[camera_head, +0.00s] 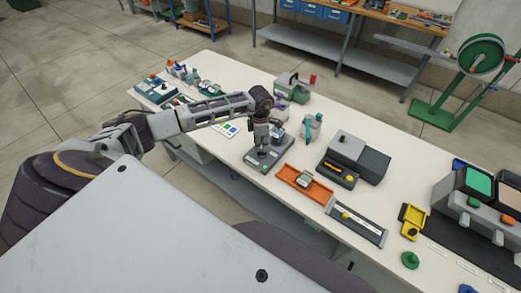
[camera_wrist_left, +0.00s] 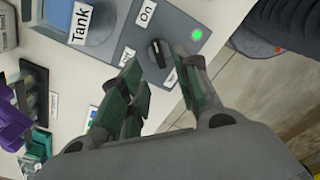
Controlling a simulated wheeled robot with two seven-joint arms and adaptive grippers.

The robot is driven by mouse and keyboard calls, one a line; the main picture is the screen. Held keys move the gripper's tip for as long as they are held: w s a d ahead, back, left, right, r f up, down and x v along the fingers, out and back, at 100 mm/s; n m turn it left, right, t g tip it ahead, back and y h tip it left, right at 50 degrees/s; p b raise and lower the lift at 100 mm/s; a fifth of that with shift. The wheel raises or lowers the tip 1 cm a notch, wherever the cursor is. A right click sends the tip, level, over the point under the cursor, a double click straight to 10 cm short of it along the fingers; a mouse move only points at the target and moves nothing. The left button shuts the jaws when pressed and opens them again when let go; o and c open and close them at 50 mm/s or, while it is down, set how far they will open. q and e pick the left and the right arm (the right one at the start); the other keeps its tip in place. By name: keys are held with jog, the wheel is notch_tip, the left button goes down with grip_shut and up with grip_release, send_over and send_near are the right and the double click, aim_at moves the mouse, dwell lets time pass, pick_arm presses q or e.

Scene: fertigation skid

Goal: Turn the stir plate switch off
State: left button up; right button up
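The stir plate (camera_head: 259,163) is a grey unit near the table's front edge, and its panel (camera_wrist_left: 113,55) shows in the left wrist view. It carries a "Tank" label, a black rotary switch (camera_wrist_left: 156,53), an "On" label (camera_wrist_left: 146,13) and a green lamp (camera_wrist_left: 196,34) that looks lit. Another label beside the switch is partly hidden by a finger. My left gripper (camera_head: 262,148) is over the plate. In the wrist view its fingers (camera_wrist_left: 160,75) are spread, with the switch between and just beyond the tips; nothing is held. My right gripper is out of view.
An orange tray (camera_head: 290,178) lies right of the stir plate, with a grey box unit (camera_head: 352,153) beyond it. A teal-marked bottle (camera_head: 312,126) and a green-grey device (camera_head: 291,86) stand behind. Bare white table (camera_head: 230,152) lies to the left.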

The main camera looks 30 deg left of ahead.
aim_at(262, 154)
pick_arm(q)
jog(key=shift+f+p, duration=0.4)
jog(key=shift+f, duration=2.4)
grip_shut()
